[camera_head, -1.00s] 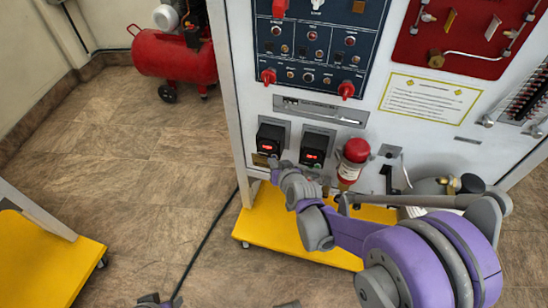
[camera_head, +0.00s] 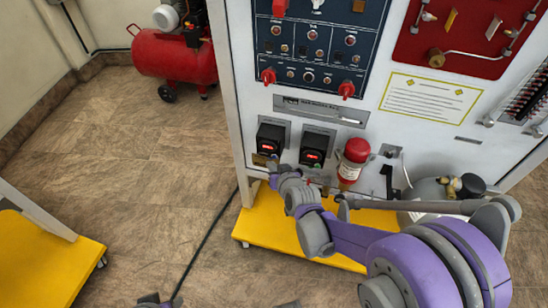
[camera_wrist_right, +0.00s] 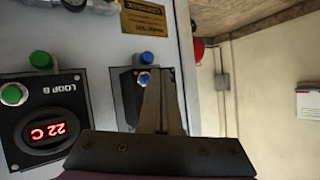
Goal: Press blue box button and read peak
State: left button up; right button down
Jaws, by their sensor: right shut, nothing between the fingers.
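The box with blue buttons is the left black box (camera_head: 271,139) with a red display on the white panel in the head view. In the right wrist view, one blue button (camera_wrist_right: 147,58) and a second blue button (camera_wrist_right: 144,79) show on it. My right gripper (camera_head: 273,164) is shut and empty at this box's lower edge. In the wrist view its fingers (camera_wrist_right: 158,75) end beside the second blue button and hide the box's display. I cannot tell whether they touch the button.
Right of it is a similar box, labelled LOOP B (camera_wrist_right: 45,125), with green buttons and a display reading 22 C. The panel stands on a yellow base (camera_head: 262,222). A red compressor tank (camera_head: 172,60) is behind left.

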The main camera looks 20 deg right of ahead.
jog(key=shift+s+a, duration=0.1)
jog(key=s+a, duration=0.1)
jog(key=s, duration=0.1)
jog(key=s+a, duration=0.1)
jog(key=s, duration=0.1)
jog(key=shift+a, duration=0.3)
dwell(0.8)
jog(key=s+d+n+g, duration=0.25)
jog(key=s+g, duration=0.55)
jog(key=s, duration=1.7)
pick_arm(q)
notch_tip(320, 180, up, 24)
jog(key=w+t+p, duration=0.1)
jog(key=p, duration=2)
jog(key=shift+w, duration=0.15)
pick_arm(e)
notch_tip(320, 180, up, 25)
jog(key=d+t, duration=0.1)
jog(key=shift+f+h, duration=0.15)
jog(key=shift+h, duration=0.25)
